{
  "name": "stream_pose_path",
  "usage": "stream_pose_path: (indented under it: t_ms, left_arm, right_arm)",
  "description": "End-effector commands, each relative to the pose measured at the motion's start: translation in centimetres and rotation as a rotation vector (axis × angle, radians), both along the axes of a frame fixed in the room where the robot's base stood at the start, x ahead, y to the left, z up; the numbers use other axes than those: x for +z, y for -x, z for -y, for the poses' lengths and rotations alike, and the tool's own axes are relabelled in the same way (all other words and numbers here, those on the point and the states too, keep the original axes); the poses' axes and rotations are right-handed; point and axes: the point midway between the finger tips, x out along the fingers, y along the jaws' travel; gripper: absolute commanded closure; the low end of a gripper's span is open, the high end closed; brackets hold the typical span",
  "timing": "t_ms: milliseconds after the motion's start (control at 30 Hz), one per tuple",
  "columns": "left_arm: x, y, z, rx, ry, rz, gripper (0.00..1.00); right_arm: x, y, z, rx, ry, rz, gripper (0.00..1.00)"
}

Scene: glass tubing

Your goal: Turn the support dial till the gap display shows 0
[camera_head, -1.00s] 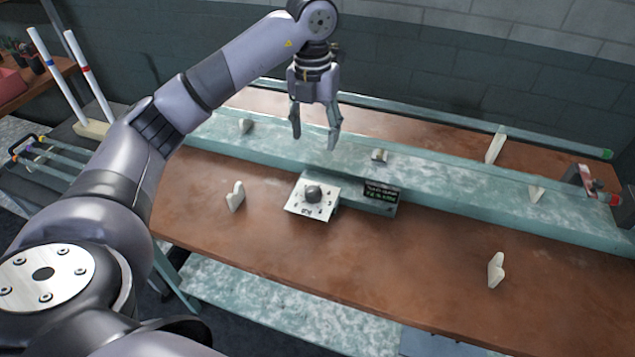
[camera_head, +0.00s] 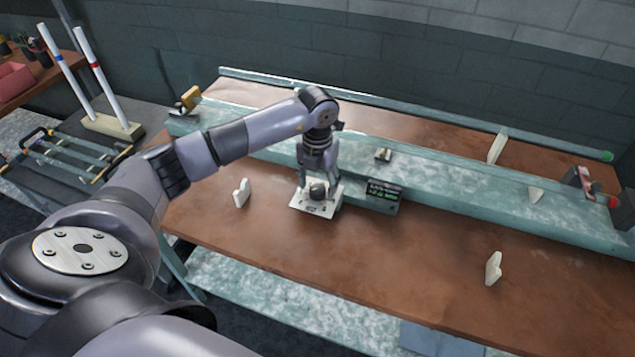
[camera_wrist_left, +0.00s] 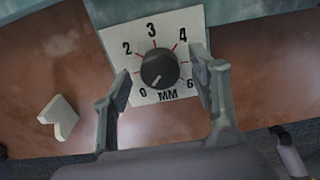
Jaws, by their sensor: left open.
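The support dial is a dark round knob (camera_wrist_left: 160,69) on a white plate (camera_wrist_left: 187,22) marked in MM, with numbers including 0, 2, 3, 4 and 6. In the left wrist view its pale pointer mark lies toward the lower left, near the 0. In the head view the knob (camera_head: 317,190) stands at the front of the teal beam. My left gripper (camera_head: 317,183) is open above the plate, with one finger on each side of the knob, apart from it. The gap display (camera_head: 383,191) is a dark panel with small green text, too small to read.
The long teal beam (camera_head: 450,187) runs across the brown table (camera_head: 400,245). White V-shaped supports stand at the left (camera_head: 241,193) and right (camera_head: 493,268). The table front is mostly clear.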

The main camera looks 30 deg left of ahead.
Motion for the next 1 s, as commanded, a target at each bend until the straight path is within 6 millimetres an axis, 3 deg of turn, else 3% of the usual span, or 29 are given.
stream_pose_path:
  t_ms: [400, 1000]
  left_arm:
    - [-0.90, 0.03, 0.01, -0.001, -0.001, 0.000, 0.46]
    - [-0.83, 0.02, 0.00, -0.001, 0.000, 0.000, 0.86]
  right_arm:
    - [0.15, -0.03, -0.01, 0.000, 0.000, 0.001, 1.00]
    - [0.17, -0.07, -0.17, -0.001, -0.002, 0.002, 1.00]
